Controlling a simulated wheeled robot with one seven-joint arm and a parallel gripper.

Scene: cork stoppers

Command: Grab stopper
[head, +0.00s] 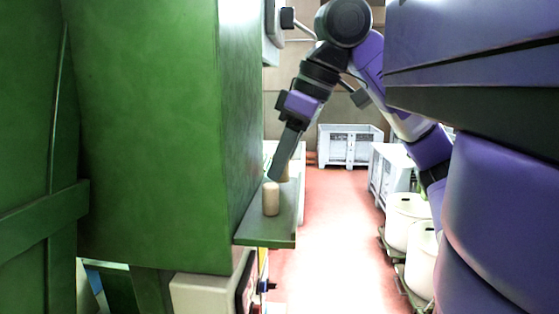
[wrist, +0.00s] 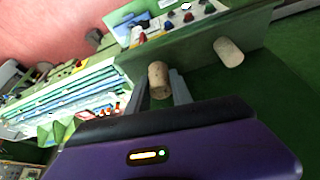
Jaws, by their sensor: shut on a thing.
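In the head view one cork stopper (head: 271,198) stands upright on a green shelf (head: 265,241) on the side of a green machine. My gripper (head: 278,177) reaches down just behind it, and a second stopper (head: 285,171) shows partly there, mostly hidden by the fingers. In the wrist view my gripper (wrist: 166,88) is shut on a cork stopper (wrist: 158,79), held between its two grey fingers. The other stopper (wrist: 228,52) stands apart to the right on the shelf.
The green machine wall (head: 150,130) rises close to the left of my gripper. A control panel with buttons (wrist: 180,22) shows beyond the shelf. Grey crates (head: 349,146) and white drums (head: 405,217) stand on the right. The reddish floor (head: 335,230) between is clear.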

